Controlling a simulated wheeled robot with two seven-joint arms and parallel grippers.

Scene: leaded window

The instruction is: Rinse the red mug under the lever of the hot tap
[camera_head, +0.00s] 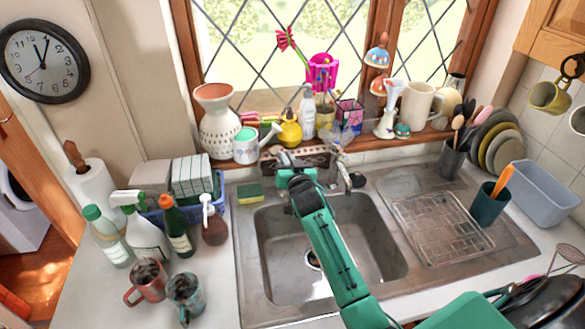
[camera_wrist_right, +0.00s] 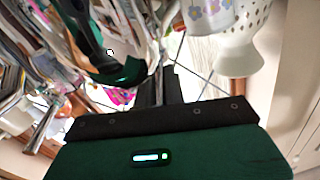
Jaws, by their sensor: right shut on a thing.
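The red mug (camera_head: 147,281) stands upright on the counter left of the sink, apart from my grippers. A metal tap (camera_head: 338,168) stands behind the sink basin (camera_head: 330,250). My right gripper (camera_head: 288,162) reaches across the basin to the left side of the tap. It is shut on the tap's left lever, which the fingers mostly hide. In the right wrist view the dark fingers (camera_wrist_right: 158,88) are close together, and their tips are hard to make out. I see no clear water stream. My left gripper is not in view.
A blue-grey mug (camera_head: 186,296) stands beside the red mug. Several bottles, including a spray bottle (camera_head: 146,235), stand behind them. A sponge (camera_head: 250,192) lies at the sink's back left corner. A wire rack (camera_head: 443,228) sits on the drainboard. Ornaments line the windowsill.

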